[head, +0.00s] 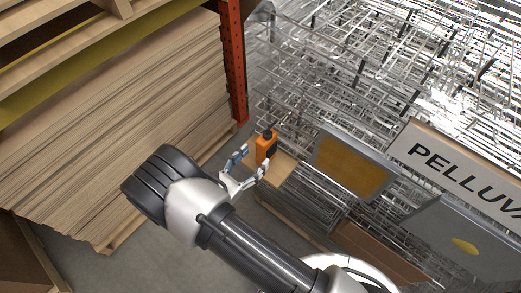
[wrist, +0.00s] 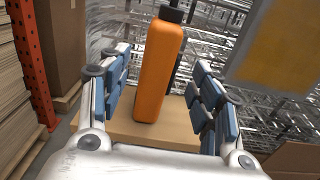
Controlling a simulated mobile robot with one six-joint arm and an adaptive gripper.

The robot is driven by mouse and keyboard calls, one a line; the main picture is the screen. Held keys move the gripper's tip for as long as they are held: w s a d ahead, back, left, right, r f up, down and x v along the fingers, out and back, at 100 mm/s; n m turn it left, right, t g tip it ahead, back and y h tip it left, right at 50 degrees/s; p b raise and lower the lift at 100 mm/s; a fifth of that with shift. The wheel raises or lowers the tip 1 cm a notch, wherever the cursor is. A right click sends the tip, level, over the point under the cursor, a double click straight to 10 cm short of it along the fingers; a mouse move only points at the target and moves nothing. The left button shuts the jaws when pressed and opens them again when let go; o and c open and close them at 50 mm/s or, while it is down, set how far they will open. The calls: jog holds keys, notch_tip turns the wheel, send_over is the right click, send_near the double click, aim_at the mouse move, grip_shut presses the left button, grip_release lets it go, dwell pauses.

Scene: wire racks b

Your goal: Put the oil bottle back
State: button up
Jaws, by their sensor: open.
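The oil bottle is an orange bottle with a black cap (head: 266,148). In the wrist view the bottle (wrist: 160,70) stands upright on a light brown box or board (wrist: 175,132), which also shows in the head view (head: 284,167). My gripper (head: 251,167) is open, its blue-padded fingers (wrist: 163,90) to the left and right of the bottle. In the wrist view there are visible gaps between the pads and the bottle. The bottle's base is in sight on the board.
Wire racks (head: 370,70) fill the right and back. A grey-framed panel with a yellow-brown centre (head: 352,166) and a sign reading PELLUVA (head: 465,170) are close on the right. An orange rack post (head: 233,60) and stacked boards (head: 110,120) stand left.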

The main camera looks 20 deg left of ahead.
jog(key=v, duration=0.7)
jog(key=w+d+r+m+g+h, duration=0.35)
jog(key=d+r+m+g, duration=1.15)
jog(key=d+r, duration=0.5)
jog(key=s+d+r+m+t+y, duration=0.3)
jog(key=s+d+r+m+y, duration=0.7)
jog(key=m, duration=0.6)
jog(key=shift+s+d+r+m+p, duration=0.3)
jog(key=shift+s+d+p, duration=0.05)
jog(key=shift+s+d, duration=0.5)
